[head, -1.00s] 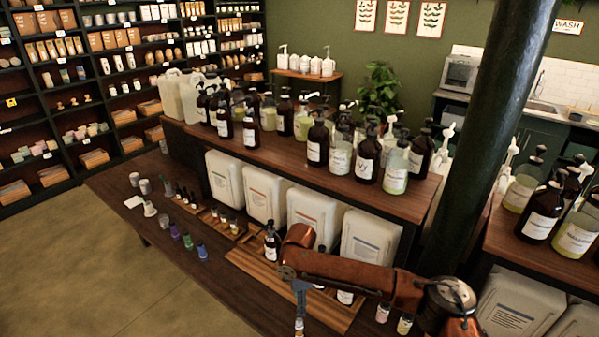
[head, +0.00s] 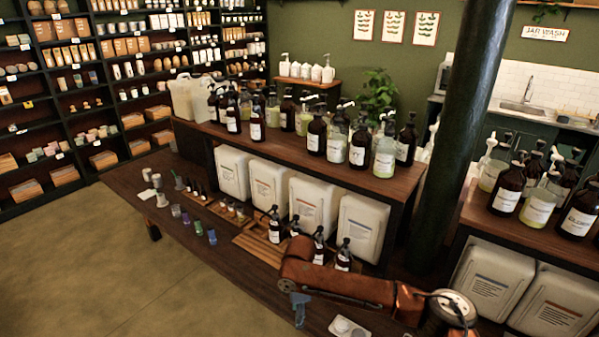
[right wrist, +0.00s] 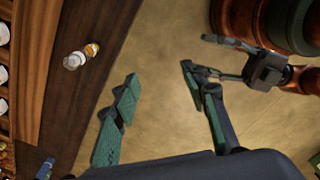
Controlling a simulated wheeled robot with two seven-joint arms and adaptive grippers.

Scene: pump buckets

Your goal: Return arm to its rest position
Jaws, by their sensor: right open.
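My right arm (head: 345,287) comes in from the right in the head view, copper-coloured and bent, over the front edge of the low shelf. A blue-grey part hangs at its near end; its fingertips cannot be made out there. In the right wrist view my right gripper (right wrist: 158,76) is open and empty, its green-padded fingers wide apart above the bare floor. Another gripper (right wrist: 265,75) on a copper arm, apparently my left, shows at the right of that view.
The low wooden shelf (head: 128,182) holds small bottles, trays and dark pump bottles (head: 318,245) close behind my arm. White canisters (head: 316,211) stand behind them. A dark green column (head: 462,140) rises at the right. The floor (head: 70,265) at the left is clear.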

